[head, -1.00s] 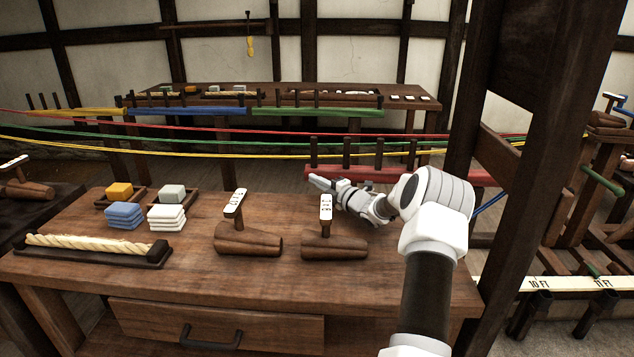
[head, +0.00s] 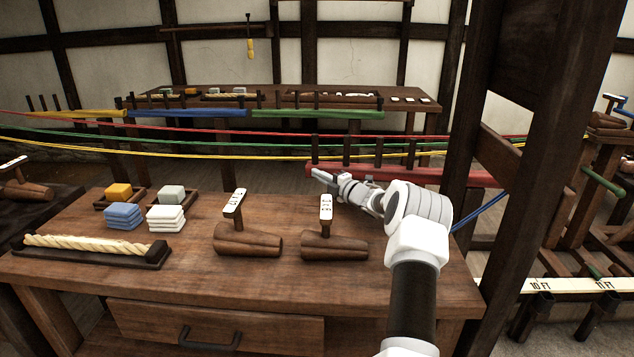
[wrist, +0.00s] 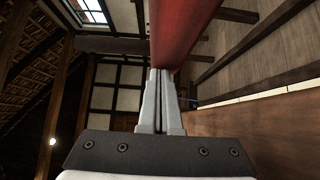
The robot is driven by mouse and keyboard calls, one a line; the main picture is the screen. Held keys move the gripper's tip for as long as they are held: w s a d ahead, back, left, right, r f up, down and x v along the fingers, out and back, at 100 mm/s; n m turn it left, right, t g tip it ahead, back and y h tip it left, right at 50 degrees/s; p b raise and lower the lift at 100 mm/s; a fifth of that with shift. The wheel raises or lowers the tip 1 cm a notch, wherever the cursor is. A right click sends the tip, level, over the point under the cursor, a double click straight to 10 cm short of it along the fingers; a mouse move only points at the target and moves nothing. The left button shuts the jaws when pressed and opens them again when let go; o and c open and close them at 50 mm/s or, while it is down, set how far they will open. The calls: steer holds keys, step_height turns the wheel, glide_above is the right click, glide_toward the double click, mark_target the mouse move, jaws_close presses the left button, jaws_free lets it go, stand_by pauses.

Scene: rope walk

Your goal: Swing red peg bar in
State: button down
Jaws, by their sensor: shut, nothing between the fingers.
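The red peg bar (head: 440,177) reaches out leftward from the dark post, just beyond the bench's far edge, with several dark upright pegs along it. My gripper (head: 319,173) is shut and empty, near the bar's free left end on the bench side. In the wrist view the red bar (wrist: 181,32) fills the top middle, and the shut fingertips (wrist: 160,74) reach its lower end. They look to be against it or very close; I cannot tell which.
On the bench (head: 190,270) stand two wooden tools with white tags (head: 248,240) (head: 334,246), folded cloths (head: 166,217) and a rope piece on a rack (head: 95,248). Coloured yarns (head: 200,145) cross beyond it. A thick dark post (head: 545,150) stands to the right.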

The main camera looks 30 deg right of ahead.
mark_target(320, 162)
steer(key=w+d+h, duration=0.1)
steer(key=w, duration=0.1)
steer(key=w+d+m+h+b, duration=0.1)
steer(key=w+d, duration=0.1)
steer(key=w+d+m+h+b, duration=0.1)
steer(key=w+d, duration=0.1)
steer(key=w, duration=0.1)
steer(key=shift+d+f+h, duration=0.15)
steer(key=shift+h, duration=0.25)
steer(key=shift+w+d+r+m+h, duration=0.3)
steer(key=shift+w+m+h, duration=0.2)
steer(key=shift+h, duration=0.2)
steer(key=shift+s+a+f, duration=0.1)
steer(key=shift+a, duration=0.05)
